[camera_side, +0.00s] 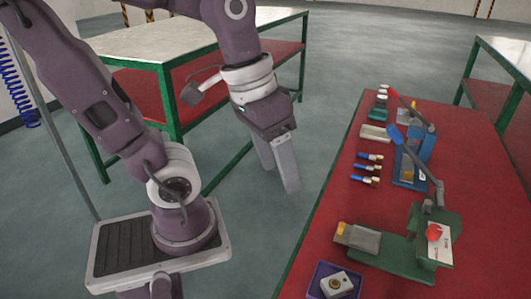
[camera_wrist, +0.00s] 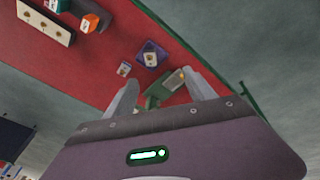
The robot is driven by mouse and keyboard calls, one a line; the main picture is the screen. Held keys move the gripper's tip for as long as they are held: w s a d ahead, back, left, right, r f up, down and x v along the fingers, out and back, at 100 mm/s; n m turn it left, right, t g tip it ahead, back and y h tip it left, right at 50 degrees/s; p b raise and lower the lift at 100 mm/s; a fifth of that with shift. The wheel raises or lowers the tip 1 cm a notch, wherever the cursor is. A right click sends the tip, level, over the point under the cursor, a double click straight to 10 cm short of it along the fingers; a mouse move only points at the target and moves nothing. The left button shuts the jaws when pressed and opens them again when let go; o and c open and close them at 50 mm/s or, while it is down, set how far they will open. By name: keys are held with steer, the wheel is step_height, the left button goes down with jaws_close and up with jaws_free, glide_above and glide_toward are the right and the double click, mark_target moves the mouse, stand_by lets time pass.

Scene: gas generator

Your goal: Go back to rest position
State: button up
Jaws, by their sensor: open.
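My gripper (camera_side: 280,168) hangs in the air left of the red work table, fingers pointing down, above the grey floor. It is empty, and no table object touches it in the side view. In the wrist view my gripper (camera_wrist: 165,97) shows two grey fingers spread apart with a gap between them. Beyond them are the red table (camera_wrist: 100,52) and the green fixture (camera_wrist: 158,92).
On the red table (camera_side: 325,205) stand a green press (camera_side: 405,262), a blue lever press (camera_side: 408,165), a purple tray (camera_side: 320,275) with a light part, and several blue-tipped pieces (camera_side: 368,168). A second table (camera_side: 190,38) stands behind my arm. Floor between them is clear.

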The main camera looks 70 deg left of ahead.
steer(key=s+r+t, duration=0.1)
steer(key=a+m+t+y, duration=0.1)
steer(key=shift+s+a+r+t, duration=0.1)
steer(key=shift+s+r+t, duration=0.3)
stand_by(1.0)
